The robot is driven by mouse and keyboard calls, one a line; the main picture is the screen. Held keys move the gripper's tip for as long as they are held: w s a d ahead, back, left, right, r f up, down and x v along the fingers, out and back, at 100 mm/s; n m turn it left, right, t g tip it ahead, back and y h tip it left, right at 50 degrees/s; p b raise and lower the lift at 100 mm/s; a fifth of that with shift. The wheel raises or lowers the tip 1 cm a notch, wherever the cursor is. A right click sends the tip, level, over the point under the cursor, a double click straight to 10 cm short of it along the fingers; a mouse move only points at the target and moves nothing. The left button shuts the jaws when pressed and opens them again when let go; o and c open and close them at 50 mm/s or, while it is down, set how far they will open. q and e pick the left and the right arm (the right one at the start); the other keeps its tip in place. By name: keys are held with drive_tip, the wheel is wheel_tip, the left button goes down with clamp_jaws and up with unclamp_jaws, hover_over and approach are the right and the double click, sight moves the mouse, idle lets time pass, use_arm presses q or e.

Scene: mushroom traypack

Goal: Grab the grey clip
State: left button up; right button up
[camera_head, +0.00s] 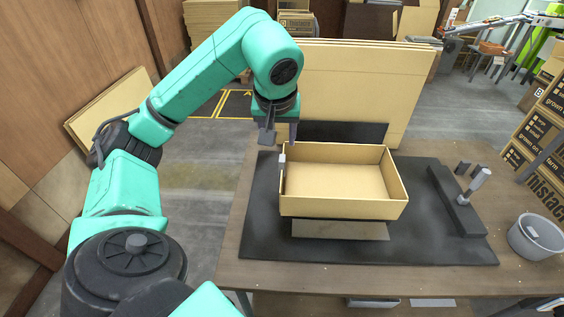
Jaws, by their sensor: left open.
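A small light grey piece, which looks like the grey clip (282,162), sits at the left wall of an open cardboard tray (345,207), near its back corner. It is small, so its exact shape and how it grips the wall are hard to tell. My left gripper (280,136) points down with its fingers apart and nothing seen between them. In the picture it is just above the grey piece and the tray's back left corner. My right gripper is not in view.
The empty tray stands on a black mat (430,240) on the wooden table (233,235). To the right are a black bar (455,203) with a light cylindrical handle (478,181) and a grey bowl (535,238). Tall cardboard sheets (350,85) stand behind.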

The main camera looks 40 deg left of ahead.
sight(282, 158)
use_arm(q)
drive_tip(key=x, duration=1.2)
drive_tip(key=shift+w+d, duration=0.25)
drive_tip(key=shift+r, duration=0.1)
clamp_jaws()
